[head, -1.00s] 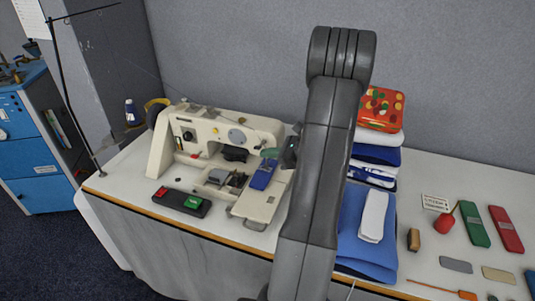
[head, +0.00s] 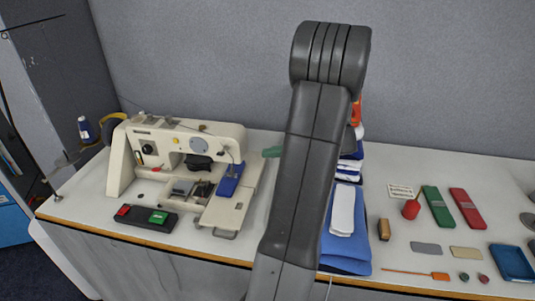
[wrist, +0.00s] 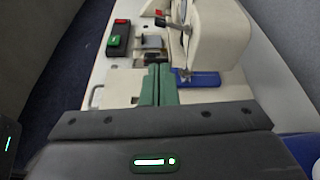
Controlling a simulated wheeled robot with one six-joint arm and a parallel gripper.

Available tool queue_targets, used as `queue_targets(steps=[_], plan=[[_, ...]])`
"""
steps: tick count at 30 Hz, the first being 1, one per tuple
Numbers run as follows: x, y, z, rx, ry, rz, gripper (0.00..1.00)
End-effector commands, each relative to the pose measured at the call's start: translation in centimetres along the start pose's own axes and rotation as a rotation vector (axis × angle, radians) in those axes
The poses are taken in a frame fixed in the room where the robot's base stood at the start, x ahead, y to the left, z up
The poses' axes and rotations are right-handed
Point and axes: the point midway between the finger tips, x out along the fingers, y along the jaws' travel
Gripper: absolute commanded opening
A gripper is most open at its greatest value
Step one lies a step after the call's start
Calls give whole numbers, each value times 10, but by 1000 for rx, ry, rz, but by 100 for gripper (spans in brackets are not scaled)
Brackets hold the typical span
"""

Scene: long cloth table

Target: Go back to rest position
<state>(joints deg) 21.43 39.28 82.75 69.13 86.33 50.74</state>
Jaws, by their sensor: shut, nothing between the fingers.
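My gripper (wrist: 159,86) shows in the wrist view as two green fingers pressed together, with nothing between them. In the head view only a green finger tip (head: 272,152) shows beside my dark arm, to the right of the sewing machine; the arm hides the rest. The cream sewing machine (head: 185,140) stands on the left part of the table. A blue piece (head: 230,180) lies at its needle end, and it also shows in the wrist view (wrist: 200,79), to the right of the fingers. My gripper appears apart from both.
A switch box (head: 146,217) with red and green buttons lies at the table's front edge. Folded blue cloth (head: 347,248) with a white piece (head: 342,210) lies right of my arm. Green (head: 438,206) and red (head: 467,208) flat cases and small tools lie farther right. A grey wall stands behind.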

Motion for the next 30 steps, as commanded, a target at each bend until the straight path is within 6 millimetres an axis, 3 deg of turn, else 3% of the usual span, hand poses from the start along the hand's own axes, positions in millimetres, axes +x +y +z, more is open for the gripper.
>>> queue_targets(steps=[8,14,21,30], plan=[[6,0,0,0,-1,2,0],[34,1,2,0,-2,5,0],[82,1,2,0,-1,5,0],[98,-2,-21,-211,-18,-72,0]])
